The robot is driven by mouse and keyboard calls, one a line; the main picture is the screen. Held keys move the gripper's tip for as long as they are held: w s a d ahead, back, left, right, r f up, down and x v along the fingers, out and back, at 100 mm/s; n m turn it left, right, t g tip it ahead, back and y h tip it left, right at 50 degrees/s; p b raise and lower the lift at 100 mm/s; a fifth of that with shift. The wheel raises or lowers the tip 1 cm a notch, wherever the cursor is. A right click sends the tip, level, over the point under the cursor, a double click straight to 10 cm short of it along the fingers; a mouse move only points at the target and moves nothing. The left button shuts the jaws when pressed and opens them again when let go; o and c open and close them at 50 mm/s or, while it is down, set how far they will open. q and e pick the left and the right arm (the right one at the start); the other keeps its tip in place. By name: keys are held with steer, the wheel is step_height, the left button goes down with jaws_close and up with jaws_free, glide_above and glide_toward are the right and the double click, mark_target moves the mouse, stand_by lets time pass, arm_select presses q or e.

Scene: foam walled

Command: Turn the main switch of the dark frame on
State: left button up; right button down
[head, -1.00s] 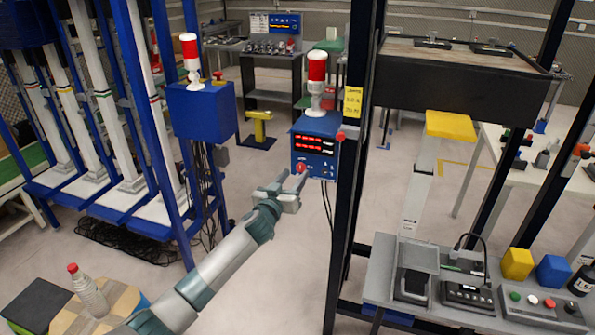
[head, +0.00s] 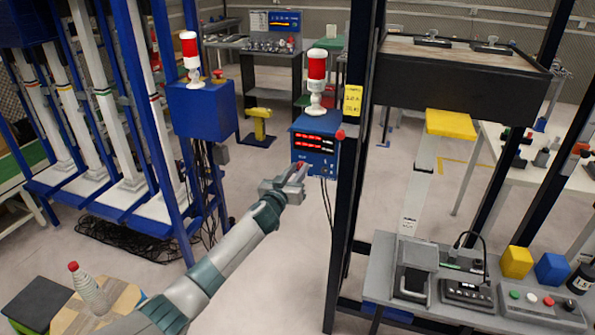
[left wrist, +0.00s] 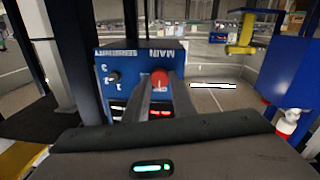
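The blue control box (head: 318,152) hangs on the dark frame (head: 350,160), with lit red displays on its front. In the left wrist view its face is upside down. There the red main switch knob (left wrist: 160,78) lies by the label MAIN, with a small black sensitivity knob (left wrist: 113,77) to its left. My left gripper (head: 300,170) is at the lower left of the box face and covers the main switch in the head view. In the left wrist view its open fingers (left wrist: 163,85) frame the red knob; I cannot tell whether they touch it. My right gripper is out of view.
A red-and-white beacon (head: 317,82) stands on the box, and a red button (head: 340,135) is at its right side. Cables hang below. A similar blue box (head: 202,112) stands on the blue frame to the left. The floor between the frames is clear.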

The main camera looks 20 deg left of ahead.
arm_select(q)
steer(key=shift+m, duration=0.5)
steer(key=m+p, duration=0.1)
steer(key=m, duration=0.2)
steer(key=shift+r, duration=0.1)
steer(key=m, duration=0.4)
steer(key=shift+d+m+p, duration=0.1)
steer(key=shift+m+p, duration=0.3)
steer(key=m, duration=0.4)
steer(key=shift+g+y, duration=0.3)
steer(key=shift+d+m+p, duration=0.1)
steer(key=shift+m+p, duration=0.35)
steer(key=shift+m, duration=1.85)
steer(key=o, duration=1.1)
steer(key=shift+c, duration=0.2)
steer(key=shift+s, duration=0.2)
